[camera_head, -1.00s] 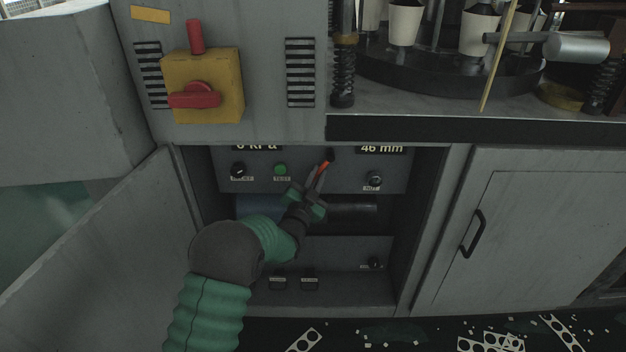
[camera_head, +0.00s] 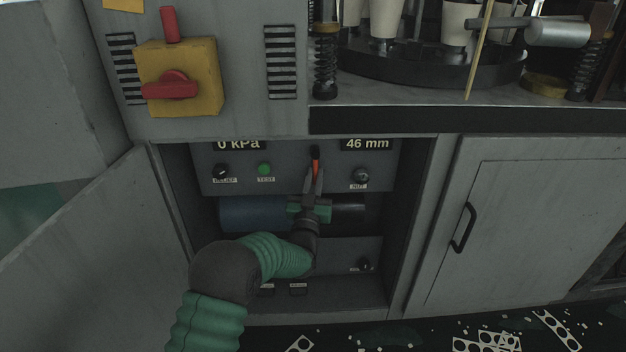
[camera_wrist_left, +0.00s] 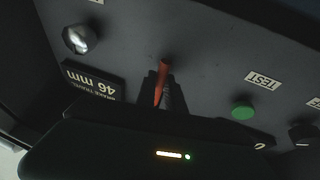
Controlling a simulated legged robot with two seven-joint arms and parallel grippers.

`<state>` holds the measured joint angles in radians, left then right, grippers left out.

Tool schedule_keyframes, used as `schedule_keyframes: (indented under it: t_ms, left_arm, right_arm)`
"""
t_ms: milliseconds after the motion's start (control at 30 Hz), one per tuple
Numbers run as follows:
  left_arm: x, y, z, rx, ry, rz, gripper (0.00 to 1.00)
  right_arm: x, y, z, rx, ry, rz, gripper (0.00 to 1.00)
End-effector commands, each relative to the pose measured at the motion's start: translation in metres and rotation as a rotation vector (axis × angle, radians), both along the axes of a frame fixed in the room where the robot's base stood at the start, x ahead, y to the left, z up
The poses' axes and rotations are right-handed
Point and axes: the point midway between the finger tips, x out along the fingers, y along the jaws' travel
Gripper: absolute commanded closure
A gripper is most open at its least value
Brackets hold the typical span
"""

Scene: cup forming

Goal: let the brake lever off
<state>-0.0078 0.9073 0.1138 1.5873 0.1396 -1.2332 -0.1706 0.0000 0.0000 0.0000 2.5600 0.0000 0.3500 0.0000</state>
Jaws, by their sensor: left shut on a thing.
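The brake lever (camera_head: 315,164) is a short red-orange handle with a dark tip. It stands out from the upper grey panel inside the open cabinet, between the two displays. My left gripper (camera_head: 315,180) reaches up to it from below, its fingers shut around the handle's lower part. The right display (camera_head: 367,144) reads 46 mm, labelled brake travel in the wrist view. The left display (camera_head: 238,144) reads 0 kPa. My right gripper is out of view.
A green test button (camera_head: 264,169), a relief knob (camera_head: 221,171) and another knob (camera_head: 360,176) flank the lever. A blue cylinder (camera_head: 252,214) lies behind my arm. The open door (camera_head: 95,240) stands left. A yellow box with a red switch (camera_head: 180,78) is above.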

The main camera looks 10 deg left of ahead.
Motion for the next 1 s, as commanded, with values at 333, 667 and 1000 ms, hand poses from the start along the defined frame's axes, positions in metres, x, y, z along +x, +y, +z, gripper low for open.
schedule_keyframes:
  t_ms: [333,667,1000]
  left_arm:
    - [-0.001,-0.003,-0.006,-0.008,0.011,-0.005,1.00]
    - [0.000,-0.002,-0.003,-0.006,0.004,-0.003,0.65]
    - [-0.017,-0.003,-0.004,-0.005,0.005,-0.002,0.65]
  right_arm:
    - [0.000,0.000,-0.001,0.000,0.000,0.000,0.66]
    - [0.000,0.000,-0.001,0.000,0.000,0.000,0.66]
    - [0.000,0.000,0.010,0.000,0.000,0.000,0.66]
